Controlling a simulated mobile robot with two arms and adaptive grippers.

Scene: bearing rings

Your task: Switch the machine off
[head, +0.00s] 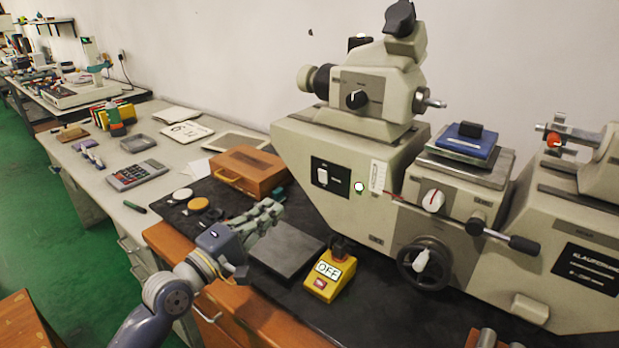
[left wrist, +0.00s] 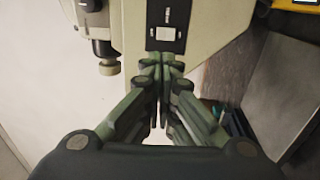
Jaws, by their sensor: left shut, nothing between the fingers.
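The machine (head: 345,140) is a large beige measuring instrument on a dark bench mat. A black panel with a white rocker switch (head: 322,175) is on its left front face. The panel and its white switch (left wrist: 166,33) also show in the left wrist view, just beyond my fingertips. A yellow block with an "OFF" label (head: 328,269) and a small red part stands on the mat before the machine. My left gripper (head: 277,209) is shut and empty, left of and lower than the switch in the head view. Contact with the panel cannot be told. My right gripper is not in view.
A wooden box (head: 248,172) stands left of the machine. A grey plate (head: 288,250) lies between my left gripper and the yellow block. A black handwheel (head: 425,262) and a lever (head: 512,240) stick out at the machine's front. A calculator (head: 137,174) lies further left.

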